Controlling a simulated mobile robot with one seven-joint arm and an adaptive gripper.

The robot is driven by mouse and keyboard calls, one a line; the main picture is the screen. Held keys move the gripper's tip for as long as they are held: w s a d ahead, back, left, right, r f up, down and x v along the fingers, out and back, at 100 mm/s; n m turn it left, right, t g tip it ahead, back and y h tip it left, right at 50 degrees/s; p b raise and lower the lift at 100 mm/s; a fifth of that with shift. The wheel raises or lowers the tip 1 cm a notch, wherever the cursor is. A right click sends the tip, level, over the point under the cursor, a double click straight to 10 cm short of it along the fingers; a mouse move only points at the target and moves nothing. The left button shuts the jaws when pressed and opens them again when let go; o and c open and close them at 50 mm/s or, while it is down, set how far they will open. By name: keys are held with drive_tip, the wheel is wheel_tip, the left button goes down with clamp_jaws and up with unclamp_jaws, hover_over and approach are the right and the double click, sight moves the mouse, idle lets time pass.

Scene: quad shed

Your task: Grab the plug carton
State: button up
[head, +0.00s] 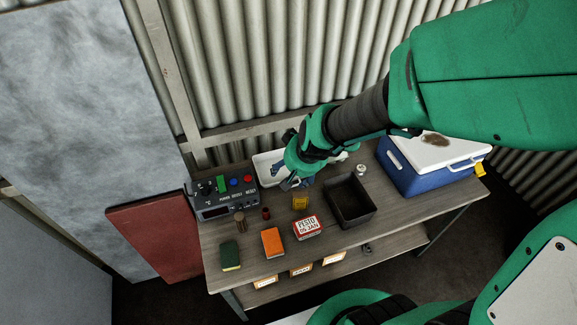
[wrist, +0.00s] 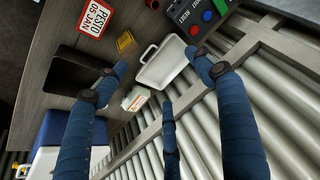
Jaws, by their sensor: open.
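A small white carton with orange-red print (wrist: 134,98) lies near the bench's back edge in the wrist view; it looks like the plug carton, but its print is too small to read. My arm mostly hides that spot in the head view. A small yellow box (head: 300,201) stands left of the dark bin and also shows in the wrist view (wrist: 125,41). My gripper (head: 292,182) is over the back of the bench, by the white tray (head: 262,178). In the wrist view my gripper (wrist: 158,72) has its blue fingers spread wide and empty, with the white carton between the left and middle fingers.
A dark open bin (head: 372,214) and a blue-and-white cooler (head: 408,176) stand to the right. A control box with buttons (head: 215,212) is at left. In front are a PESTO carton (head: 307,228), an orange box (head: 272,242) and a sponge (head: 230,256). A corrugated wall (head: 260,70) rises behind.

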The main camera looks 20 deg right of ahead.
drive_tip(key=m+h+p, duration=0.1)
drive_tip(key=h+p, duration=0.1)
approach(300, 200)
wheel_tip(300, 200, up, 3)
drive_tip(key=shift+w+d+f+g, duration=0.3)
drive_tip(key=shift+f+g, duration=0.1)
drive_tip(key=shift+f, duration=0.2)
drive_tip(key=shift+f+b, duration=0.1)
drive_tip(key=shift+b, duration=0.2)
drive_tip(key=b+x, duration=0.3)
drive_tip(key=x, duration=0.4)
drive_tip(key=shift+f, duration=0.15)
drive_tip(key=shift+w+f+b, duration=0.3)
drive_tip(key=shift+f+b, duration=0.05)
drive_tip(key=shift+f, duration=0.2)
drive_tip(key=shift+b+x, duration=1)
drive_tip(key=shift+x, duration=1.6)
drive_tip(key=shift+a, duration=0.1)
